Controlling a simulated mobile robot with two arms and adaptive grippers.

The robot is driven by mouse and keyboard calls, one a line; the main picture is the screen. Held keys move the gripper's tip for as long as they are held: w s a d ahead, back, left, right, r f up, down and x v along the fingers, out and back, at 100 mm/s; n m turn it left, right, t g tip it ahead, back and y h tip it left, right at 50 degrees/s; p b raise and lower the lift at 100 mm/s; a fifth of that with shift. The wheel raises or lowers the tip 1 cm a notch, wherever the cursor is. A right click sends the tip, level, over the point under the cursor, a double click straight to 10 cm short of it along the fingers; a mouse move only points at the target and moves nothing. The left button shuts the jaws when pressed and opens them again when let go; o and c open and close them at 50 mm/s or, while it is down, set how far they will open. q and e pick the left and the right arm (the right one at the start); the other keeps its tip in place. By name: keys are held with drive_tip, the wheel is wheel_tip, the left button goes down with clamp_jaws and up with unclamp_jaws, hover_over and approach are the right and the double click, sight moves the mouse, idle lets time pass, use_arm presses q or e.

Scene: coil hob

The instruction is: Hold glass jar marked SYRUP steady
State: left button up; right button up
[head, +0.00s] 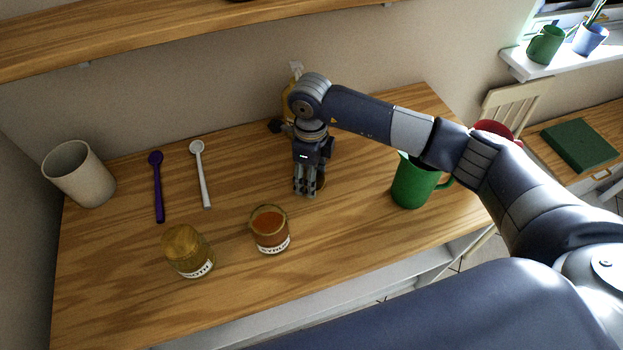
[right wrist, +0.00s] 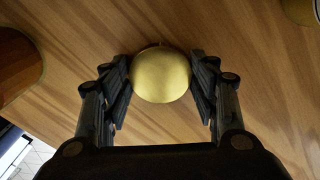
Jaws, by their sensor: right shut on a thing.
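The glass jar marked SYRUP (head: 270,231) stands upright on the wooden worktop, with reddish-amber contents and a white label. It looks open on top. My right gripper (head: 309,193) points down behind it and to its right, apart from it. In the right wrist view my right gripper (right wrist: 161,82) is shut on a round gold lid-like thing (right wrist: 161,76), with a finger on each side. In the head view the fingers mostly hide that thing. My left gripper is not in view.
A second labelled jar (head: 188,251) stands left of the syrup jar. Behind are a purple spoon (head: 157,188), a white spoon (head: 201,175) and a pale cup (head: 78,174). A green mug (head: 411,184) stands right, near my arm. A yellow bottle (head: 291,94) is partly hidden behind my gripper.

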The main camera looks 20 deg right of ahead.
wheel_tip(320, 180, up, 10)
drive_tip(key=b, duration=0.3)
idle(0.4)
